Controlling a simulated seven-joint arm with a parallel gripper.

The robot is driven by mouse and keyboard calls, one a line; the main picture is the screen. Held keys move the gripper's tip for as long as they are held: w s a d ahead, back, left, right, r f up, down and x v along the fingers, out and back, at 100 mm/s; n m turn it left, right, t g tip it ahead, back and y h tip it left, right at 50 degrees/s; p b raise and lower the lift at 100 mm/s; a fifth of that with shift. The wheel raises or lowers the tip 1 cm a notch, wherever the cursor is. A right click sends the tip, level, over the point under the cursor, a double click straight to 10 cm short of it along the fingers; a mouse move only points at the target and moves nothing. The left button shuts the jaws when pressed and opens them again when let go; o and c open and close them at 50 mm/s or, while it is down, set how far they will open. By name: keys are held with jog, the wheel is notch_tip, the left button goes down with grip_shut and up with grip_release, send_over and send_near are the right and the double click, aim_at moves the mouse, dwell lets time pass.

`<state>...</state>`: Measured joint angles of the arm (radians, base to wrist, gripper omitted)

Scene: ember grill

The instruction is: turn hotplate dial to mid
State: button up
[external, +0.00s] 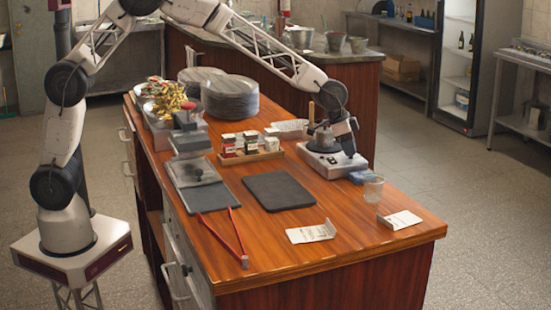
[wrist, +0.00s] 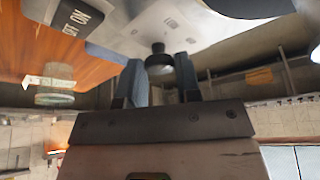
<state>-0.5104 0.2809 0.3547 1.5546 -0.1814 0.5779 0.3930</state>
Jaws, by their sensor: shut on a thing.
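The white hotplate (external: 318,158) stands on the right side of the wooden counter, with a small dark pot (external: 322,138) on it. In the wrist view its white face (wrist: 125,35) fills the upper part and carries small marks, too blurred to read. The black dial (wrist: 159,60) sticks out from that face. My gripper (wrist: 162,72) has one finger on each side of the dial and is shut on it. In the external view my gripper (external: 349,153) is at the hotplate's front right edge; the dial is hidden there. The dial's setting cannot be read.
A dark label reading ON and OFF (wrist: 75,16) shows in the wrist view. A dark slab (external: 278,191), a jar tray (external: 250,156) and two cards lie on the counter.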

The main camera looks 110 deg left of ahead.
jog(key=shift+a+m+h, duration=0.1)
jog(key=shift+m+h, duration=0.7)
jog(key=shift+m, duration=1.1)
jog(key=o, duration=0.9)
jog(key=shift+v, duration=3.9)
